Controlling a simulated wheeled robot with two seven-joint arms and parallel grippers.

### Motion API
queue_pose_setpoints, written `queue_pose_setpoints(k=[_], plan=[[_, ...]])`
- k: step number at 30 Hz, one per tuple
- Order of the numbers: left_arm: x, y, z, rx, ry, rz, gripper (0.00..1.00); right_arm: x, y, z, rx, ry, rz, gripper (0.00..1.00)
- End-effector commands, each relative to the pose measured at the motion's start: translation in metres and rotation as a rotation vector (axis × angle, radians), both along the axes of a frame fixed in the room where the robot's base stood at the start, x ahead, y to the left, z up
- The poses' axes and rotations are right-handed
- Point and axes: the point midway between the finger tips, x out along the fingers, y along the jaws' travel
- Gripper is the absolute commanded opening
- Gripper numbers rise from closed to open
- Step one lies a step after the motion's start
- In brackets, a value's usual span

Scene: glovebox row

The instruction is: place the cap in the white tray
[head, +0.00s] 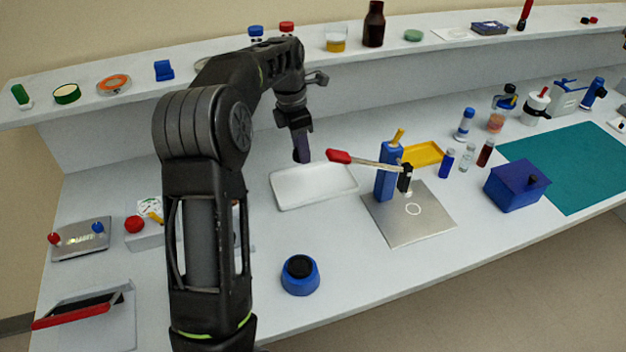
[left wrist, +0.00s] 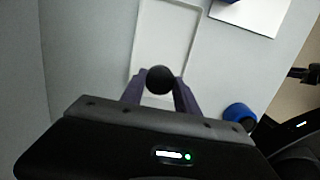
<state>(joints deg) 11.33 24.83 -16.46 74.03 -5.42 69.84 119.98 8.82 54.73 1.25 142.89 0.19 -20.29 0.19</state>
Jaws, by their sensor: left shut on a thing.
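The white tray (head: 313,189) lies empty on the bench, left of the metal plate. In the left wrist view the tray (left wrist: 170,35) shows beyond the fingertips. My left gripper (head: 301,151) is above the tray's back edge and points down. In the left wrist view my left gripper (left wrist: 160,92) is shut on a round black cap (left wrist: 160,79), held between the two fingertips. The cap cannot be made out in the head view. The gap between cap and tray is hard to judge.
A blue container with a black top (head: 300,274) stands in front of the tray. Right of the tray are a metal plate (head: 408,228), a blue post (head: 386,180) with a red-handled lever (head: 340,156), and a yellow tray (head: 424,154). A shelf (head: 210,92) runs behind.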

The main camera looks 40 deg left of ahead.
Motion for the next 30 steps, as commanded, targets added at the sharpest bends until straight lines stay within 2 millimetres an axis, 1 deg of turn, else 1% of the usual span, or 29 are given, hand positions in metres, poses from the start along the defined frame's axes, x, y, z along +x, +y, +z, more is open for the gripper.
queue_pose_setpoints(k=[2, 5, 9, 13, 15, 24, 26, 30], plan=[[0.0, 0.0, -0.001, 0.0, 0.0, 0.0, 0.0, 0.0, 0.0, 0.0, 0.0, 0.0, 0.0, 0.36], [0.0, 0.0, -0.008, -0.001, 0.003, 0.0, 0.0, 0.0, 0.0, 0.001, 0.0, 0.0, 0.0, 0.36], [-0.001, 0.0, -0.03, -0.002, 0.005, 0.001, 0.0, 0.0, 0.0, 0.004, -0.001, 0.0, 0.0, 0.36], [-0.001, 0.0, -0.047, 0.0, 0.003, 0.0, 0.0, 0.0, 0.0, 0.006, -0.002, 0.002, -0.001, 0.36], [0.0, 0.0, -0.05, 0.0, 0.001, 0.0, 0.0, 0.0, 0.0, 0.006, -0.002, 0.002, -0.001, 0.36], [0.0, 0.0, -0.053, -0.001, 0.001, 0.0, 0.0, 0.0, 0.0, 0.006, -0.002, 0.002, -0.001, 0.36], [0.0, 0.0, -0.058, 0.0, 0.001, 0.0, 0.0, -0.001, 0.0, 0.008, -0.002, 0.002, -0.001, 0.36], [-0.001, 0.0, -0.08, -0.002, 0.004, 0.0, 0.0, -0.001, 0.0, 0.012, -0.002, 0.004, -0.001, 0.36]])
